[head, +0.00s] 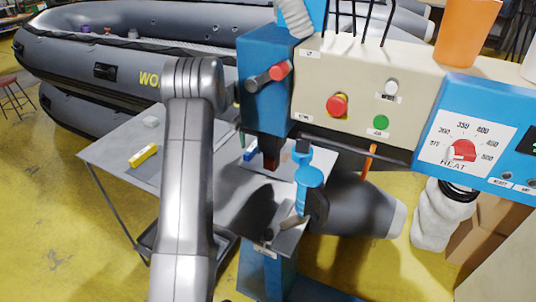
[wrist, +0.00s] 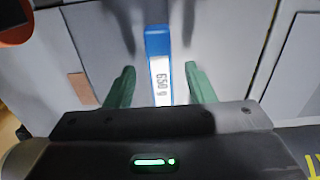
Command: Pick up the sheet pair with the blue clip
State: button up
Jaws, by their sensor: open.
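The blue clip (wrist: 158,42) is a narrow blue bar with a white label that reads 650 g. It lies over grey sheet material (wrist: 215,35) in the wrist view; the edges of the sheet pair are hard to tell. My gripper (wrist: 157,74) is open, with one green finger on each side of the clip and a gap at both sides. I cannot tell how far above the sheet the fingertips are. In the head view a small blue piece, seemingly this clip (head: 250,154), shows on the grey table beside the machine, which hides most of my gripper.
A yellow block (head: 143,155) lies on the grey table (head: 112,158) at left. A machine with a beige panel (head: 365,72) and a blue heat control box (head: 480,130) stands close at right. A grey inflatable boat (head: 130,45) is behind. A brown patch (wrist: 82,88) shows left of my fingers.

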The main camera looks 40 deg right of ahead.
jog(key=shift+f, duration=0.35)
jog(key=shift+c, duration=0.4)
grip_shut()
jog(key=shift+r, duration=0.15)
